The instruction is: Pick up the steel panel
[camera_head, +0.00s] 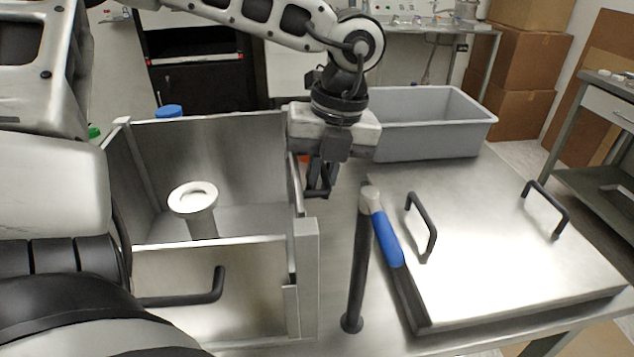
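The steel panel (500,255) lies flat on the table at the right, with a black handle (424,225) on its left part and another black handle (548,208) on its right part. My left gripper (319,190) points down between the open steel box and the panel, to the left of the panel's far left corner and apart from both handles. Its dark fingers are small and partly overlapped, so their opening is unclear, and no held object shows. My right gripper is out of view.
An open-topped steel box (263,239) at the left holds a white-topped cylinder (193,200). A black post (357,280) and a blue grip (386,239) stand at the panel's left edge. A grey bin (425,143) is behind. My arm links cover the left foreground.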

